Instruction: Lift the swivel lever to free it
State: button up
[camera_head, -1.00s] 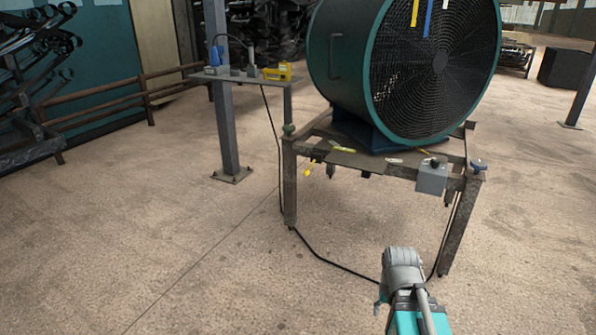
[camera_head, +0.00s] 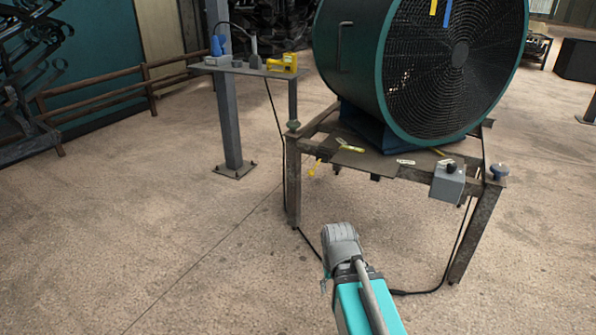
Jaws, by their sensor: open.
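A grey box (camera_head: 447,186) with a dark knob-like part (camera_head: 451,168) on top is fixed at the front right of the metal stand; I cannot tell for sure whether this is the swivel lever.
A large teal fan (camera_head: 352,65) stands on the metal stand (camera_head: 294,190). A black cable (camera_head: 305,238) runs over the floor by its legs. A small shelf (camera_head: 240,70) with tools is on a post (camera_head: 228,125) at left. The floor at front left is clear.

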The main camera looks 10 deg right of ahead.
aim_at(311, 173)
jog(key=z, duration=0.25)
jog(key=i, duration=1.05)
jog(key=z, duration=0.8)
